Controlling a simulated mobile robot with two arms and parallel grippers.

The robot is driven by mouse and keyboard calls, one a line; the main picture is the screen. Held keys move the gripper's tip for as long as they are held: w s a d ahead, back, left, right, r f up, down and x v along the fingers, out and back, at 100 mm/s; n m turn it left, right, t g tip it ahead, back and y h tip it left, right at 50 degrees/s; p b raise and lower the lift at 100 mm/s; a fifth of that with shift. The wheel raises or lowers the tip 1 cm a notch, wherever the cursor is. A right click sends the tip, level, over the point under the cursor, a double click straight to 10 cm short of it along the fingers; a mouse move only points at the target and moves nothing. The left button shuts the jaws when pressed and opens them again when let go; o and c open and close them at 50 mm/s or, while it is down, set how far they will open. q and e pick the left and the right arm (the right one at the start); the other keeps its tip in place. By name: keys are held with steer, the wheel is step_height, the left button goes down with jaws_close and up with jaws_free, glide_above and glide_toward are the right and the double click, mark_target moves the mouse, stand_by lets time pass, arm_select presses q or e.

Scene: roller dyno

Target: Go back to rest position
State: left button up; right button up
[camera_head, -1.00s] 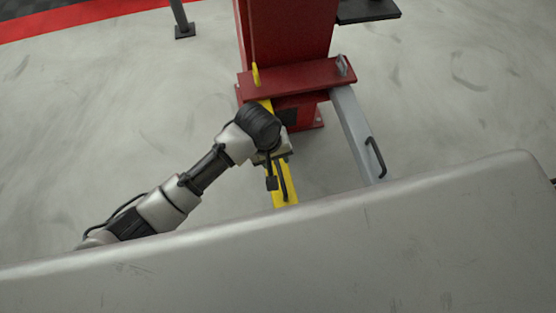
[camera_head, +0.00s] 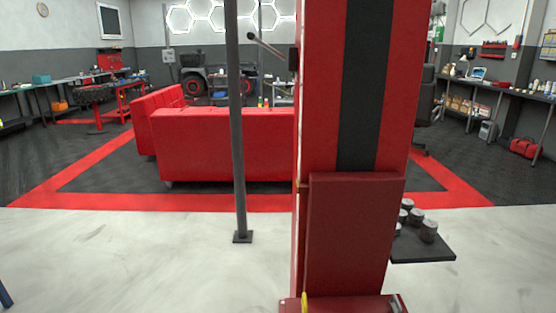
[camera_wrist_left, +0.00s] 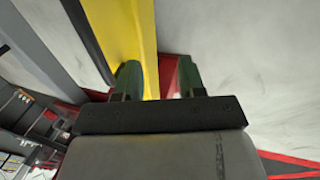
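My left gripper (camera_wrist_left: 159,78) shows only in the left wrist view. Its two dark green fingers stand apart with nothing held between them. A yellow lift arm (camera_wrist_left: 122,30) runs behind the fingers, close to the left one; I cannot tell whether they touch. A grey bar (camera_wrist_left: 35,45) lies to the left in that view. In the head view neither of my arms shows. My right gripper is in no view.
A red lift post (camera_head: 350,230) stands close in front, with a small dark shelf (camera_head: 425,248) holding metal pucks. A thin grey pole (camera_head: 238,150) stands left of it. Red sofas (camera_head: 225,145) and workbenches (camera_head: 500,93) are further back. Pale floor at left is clear.

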arm_select(q)
steer(key=s+a+f, duration=0.6)
steer(key=a+f, duration=0.2)
steer(key=f, duration=0.2)
steer(key=s+a+f+m+y+p, duration=0.1)
steer(key=s+a+f, duration=0.3)
steer(key=s, duration=0.5)
steer(key=s+a+f+m+y, duration=0.1)
steer(key=s+a+f, duration=0.3)
steer(key=s+a, duration=0.3)
steer(key=s+a+f+m+y+p, duration=0.1)
steer(key=s+a+f, duration=0.2)
steer(key=s+a, duration=0.3)
steer(key=s, duration=0.5)
steer(key=shift+s+a+f+p, duration=0.15)
steer(key=shift+s+f+p, duration=0.15)
steer(key=shift+f, duration=0.1)
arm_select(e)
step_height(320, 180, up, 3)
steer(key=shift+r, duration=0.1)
arm_select(q)
steer(key=shift+w, duration=0.1)
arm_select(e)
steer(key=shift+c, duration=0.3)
